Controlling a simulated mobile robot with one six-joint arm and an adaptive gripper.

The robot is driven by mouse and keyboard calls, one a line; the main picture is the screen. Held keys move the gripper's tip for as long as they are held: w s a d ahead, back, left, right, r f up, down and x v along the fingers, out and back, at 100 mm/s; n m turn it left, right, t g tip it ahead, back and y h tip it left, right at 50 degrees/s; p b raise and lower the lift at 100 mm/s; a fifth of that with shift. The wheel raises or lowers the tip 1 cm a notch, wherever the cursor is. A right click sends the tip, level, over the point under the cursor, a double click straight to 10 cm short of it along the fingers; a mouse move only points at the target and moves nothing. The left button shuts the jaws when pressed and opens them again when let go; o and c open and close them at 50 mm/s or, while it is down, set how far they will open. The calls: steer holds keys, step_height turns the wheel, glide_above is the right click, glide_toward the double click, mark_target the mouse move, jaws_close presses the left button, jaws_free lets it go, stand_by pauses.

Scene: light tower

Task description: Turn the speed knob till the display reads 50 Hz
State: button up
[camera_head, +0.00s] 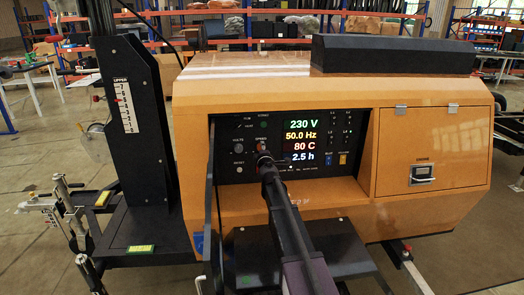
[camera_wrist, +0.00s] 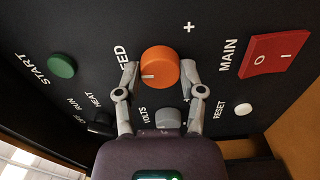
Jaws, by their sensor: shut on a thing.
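The orange speed knob (camera_wrist: 159,67) sits on the black control panel in the wrist view, with a pale pointer line on its face. My gripper (camera_wrist: 157,78) has one finger on each side of the knob and is shut on it. The display (camera_head: 301,140) is lit and reads 230 V, 50.0 Hz, 80 C and 2.5 h.
Near the knob are a green start button (camera_wrist: 62,66), a red main switch (camera_wrist: 272,55), a grey volts knob (camera_wrist: 168,118) and a white reset button (camera_wrist: 243,110). An open panel door (camera_head: 209,185) stands left of the panel. A black shelf (camera_head: 335,248) juts out below.

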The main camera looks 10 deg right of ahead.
steer(key=shift+w+n, duration=0.15)
steer(key=shift+n, duration=0.25)
steer(key=o, duration=1.2)
steer(key=shift+c, duration=0.2)
steer(key=shift+s, duration=0.25)
steer(key=s+a, duration=0.1)
steer(key=s, duration=1)
steer(key=shift+s+a, duration=0.3)
steer(key=shift+a, duration=0.05)
